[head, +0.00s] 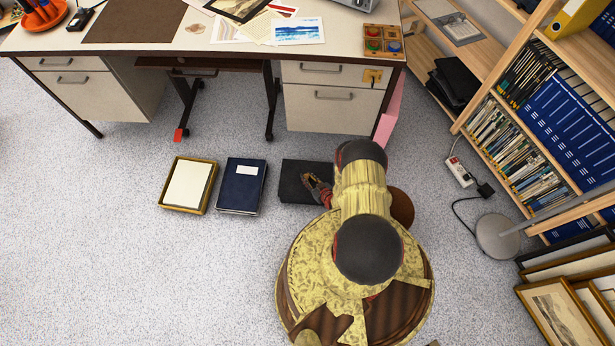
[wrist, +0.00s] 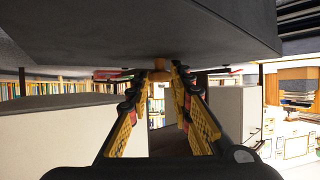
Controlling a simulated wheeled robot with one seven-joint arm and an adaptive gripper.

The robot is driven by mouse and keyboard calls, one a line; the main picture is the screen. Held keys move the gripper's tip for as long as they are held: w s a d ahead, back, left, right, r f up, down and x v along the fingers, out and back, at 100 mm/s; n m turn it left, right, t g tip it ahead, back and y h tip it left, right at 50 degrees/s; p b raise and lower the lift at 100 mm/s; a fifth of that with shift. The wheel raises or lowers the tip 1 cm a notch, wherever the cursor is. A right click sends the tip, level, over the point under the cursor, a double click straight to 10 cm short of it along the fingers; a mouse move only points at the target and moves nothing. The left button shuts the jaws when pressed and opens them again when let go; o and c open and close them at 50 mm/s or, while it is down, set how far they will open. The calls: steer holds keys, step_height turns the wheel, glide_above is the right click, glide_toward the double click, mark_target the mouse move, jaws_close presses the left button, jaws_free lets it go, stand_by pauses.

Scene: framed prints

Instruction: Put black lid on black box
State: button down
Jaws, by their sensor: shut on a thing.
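A flat black rectangular thing, seemingly the black lid (head: 300,182), is at the right end of a row in front of the desk in the head view. My gripper (head: 318,192) is at its right part. In the wrist view the lid is a large dark slab (wrist: 150,35) across the top. My gripper (wrist: 160,78) is shut there, its fingertips meeting at a small tan piece at the slab's edge. I cannot tell a separate black box from the lid; it may be hidden beneath. My arm covers the lid's lower right.
A dark blue box file (head: 241,185) with a white label lies just left of the lid. A yellow tray (head: 210,187) with paper is farther left. The desk (head: 225,47) stands behind, shelves (head: 550,120) and a lamp base (head: 497,236) at right. Floor at left is clear.

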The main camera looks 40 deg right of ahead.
steer(key=c, duration=1.6)
jaws_free()
steer(key=shift+c, duration=0.2)
steer(key=shift+o, duration=0.3)
steer(key=p+v, duration=0.4)
steer(key=v, duration=0.7)
steer(key=shift+s+r, duration=0.2)
steer(key=shift+s, duration=0.25)
steer(key=shift+a, duration=0.1)
